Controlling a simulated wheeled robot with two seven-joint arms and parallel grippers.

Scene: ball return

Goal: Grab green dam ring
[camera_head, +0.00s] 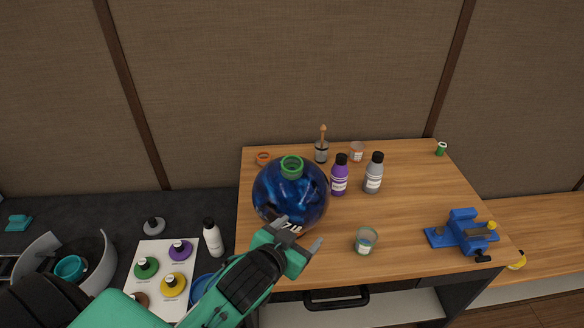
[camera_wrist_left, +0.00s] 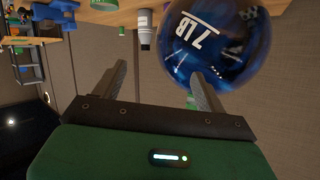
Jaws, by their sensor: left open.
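The green dam ring (camera_head: 291,165) sits on top of a dark blue ball (camera_head: 275,196) marked 7 LB, on the wooden table. My left gripper (camera_head: 300,236) is open and empty in front of the ball's lower right side, apart from the ring. In the left wrist view, which is turned over, the ball (camera_wrist_left: 222,45) shows behind the open fingers (camera_wrist_left: 158,70). A small part of the green ring (camera_wrist_left: 190,101) shows behind one finger there. My right gripper is not in view.
Purple (camera_head: 339,178) and grey (camera_head: 373,176) bottles stand right of the ball. A glass cup (camera_head: 365,241) is near the table's front edge. A blue vise (camera_head: 463,233) is at the right. The table's right middle is clear.

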